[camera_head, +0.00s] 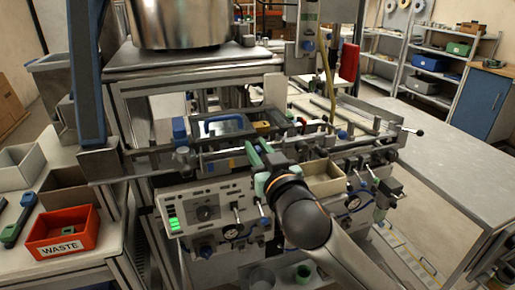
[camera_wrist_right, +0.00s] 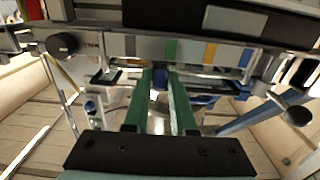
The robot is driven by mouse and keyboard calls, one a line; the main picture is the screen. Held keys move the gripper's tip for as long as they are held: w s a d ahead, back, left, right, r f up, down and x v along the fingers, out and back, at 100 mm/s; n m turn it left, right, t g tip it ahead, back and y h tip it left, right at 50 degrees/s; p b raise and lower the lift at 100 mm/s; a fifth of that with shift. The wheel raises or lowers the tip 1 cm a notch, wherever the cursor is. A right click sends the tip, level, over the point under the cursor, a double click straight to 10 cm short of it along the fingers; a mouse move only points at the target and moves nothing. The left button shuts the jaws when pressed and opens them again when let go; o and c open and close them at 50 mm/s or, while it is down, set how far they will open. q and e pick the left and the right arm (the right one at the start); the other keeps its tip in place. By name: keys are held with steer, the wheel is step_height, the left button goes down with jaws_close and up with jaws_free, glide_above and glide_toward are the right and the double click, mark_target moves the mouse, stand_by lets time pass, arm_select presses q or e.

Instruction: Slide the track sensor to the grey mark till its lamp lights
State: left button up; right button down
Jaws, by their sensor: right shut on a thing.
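My right gripper (camera_head: 257,153) reaches the front rail of the machine from below right. In the wrist view its two green fingers (camera_wrist_right: 161,78) are shut on a small blue part, which I take to be the track sensor (camera_wrist_right: 160,77). Its body is mostly hidden by the fingers. A grey area (camera_wrist_right: 151,47) lies left of the green mark. I cannot make out the lamp. My left gripper is not in view.
A control panel (camera_head: 205,208) with a lit green display is below the rail. A beige bin (camera_head: 322,180) stands right of my gripper. A red WASTE box (camera_head: 63,232) is at the left. A grey table (camera_head: 455,165) is at the right.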

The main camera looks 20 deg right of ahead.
steer(key=shift+d, duration=0.1)
steer(key=shift+w+d+p, duration=0.1)
steer(key=shift+d+p, duration=0.25)
steer(key=shift+d, duration=1.55)
steer(key=c, duration=0.8)
jaws_free()
steer(key=shift+d, duration=0.1)
